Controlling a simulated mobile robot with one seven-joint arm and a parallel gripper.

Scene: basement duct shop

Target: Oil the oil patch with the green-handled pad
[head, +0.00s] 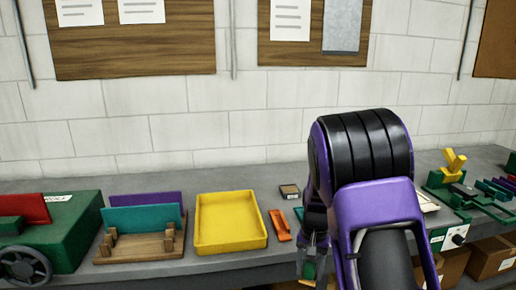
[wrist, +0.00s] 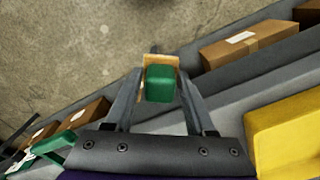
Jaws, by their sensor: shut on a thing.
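My gripper (wrist: 160,92) is shut on the green-handled pad (wrist: 160,84), whose green block handle sits between the two fingers. A tan pad edge shows around the handle in the wrist view. In the head view my gripper (head: 311,262) hangs at the bench's front edge, with a bit of the green handle (head: 309,271) between its fingers. In the wrist view the floor lies beyond the pad. I cannot make out the oil patch in either view; my arm hides part of the bench.
A yellow tray (head: 231,246) stands on the grey bench (head: 180,262), left of my gripper. An orange tool (head: 279,226) and a small dark block (head: 289,191) lie between them. A wooden rack with panels (head: 142,248) is further left. Cardboard boxes (head: 492,256) sit below the bench.

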